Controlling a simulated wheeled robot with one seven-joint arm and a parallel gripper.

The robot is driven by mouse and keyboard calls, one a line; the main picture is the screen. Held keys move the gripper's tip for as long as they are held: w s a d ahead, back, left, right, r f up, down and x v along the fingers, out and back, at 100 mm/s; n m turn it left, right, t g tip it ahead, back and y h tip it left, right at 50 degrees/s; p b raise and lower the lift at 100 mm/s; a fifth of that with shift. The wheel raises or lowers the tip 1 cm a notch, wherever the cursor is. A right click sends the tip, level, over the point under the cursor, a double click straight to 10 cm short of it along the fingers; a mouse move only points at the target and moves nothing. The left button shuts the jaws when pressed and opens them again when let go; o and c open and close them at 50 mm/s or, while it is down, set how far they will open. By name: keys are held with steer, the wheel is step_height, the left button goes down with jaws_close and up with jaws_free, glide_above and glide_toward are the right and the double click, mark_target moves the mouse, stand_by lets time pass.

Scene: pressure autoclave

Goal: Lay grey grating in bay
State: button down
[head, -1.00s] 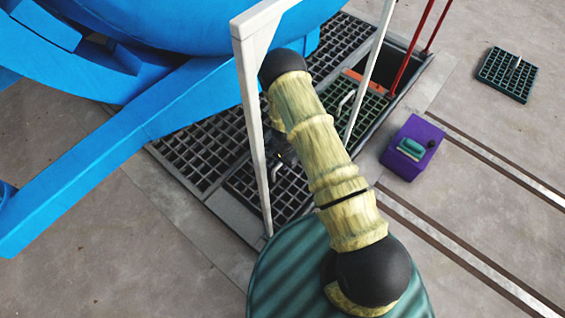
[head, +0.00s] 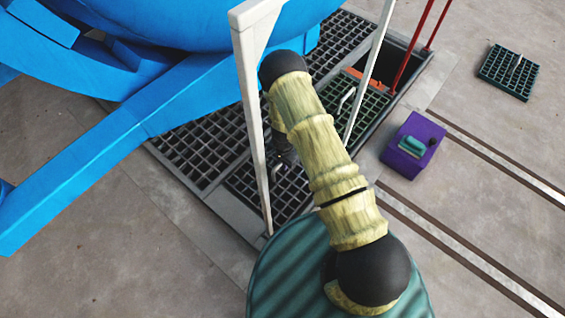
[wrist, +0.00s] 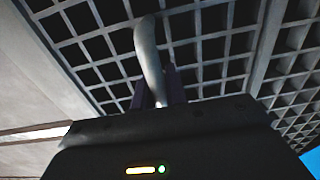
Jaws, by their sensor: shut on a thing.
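The grey grating (head: 240,186) is a dark square grid at the near end of the sunken bay, partly hidden by my arm and a white post. It appears level with, or close to, the neighbouring gratings; I cannot tell if it is fully seated. In the wrist view the grating (wrist: 105,45) fills the upper part, with its bent grey handle (wrist: 147,50) rising toward me. My gripper (wrist: 155,90) is shut on this handle. In the head view my gripper (head: 281,158) is mostly hidden behind my arm.
A large blue vessel (head: 190,90) and its frame overhang the bay's left side. White posts (head: 252,120) and red posts (head: 408,55) stand around it. A green grating (head: 370,98) lies in the bay, beside a dark opening (head: 378,75). A purple block (head: 413,150) and another green grating (head: 508,72) sit right.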

steer(key=shift+f+b, duration=0.3)
steer(key=shift+f, duration=0.2)
steer(key=c, duration=1.3)
jaws_free()
steer(key=shift+c, duration=0.2)
step_height(320, 180, up, 17)
steer(key=p, duration=0.9)
steer(key=shift+s+r, duration=0.15)
steer(key=shift+r, duration=0.05)
steer(key=shift+d, duration=0.1)
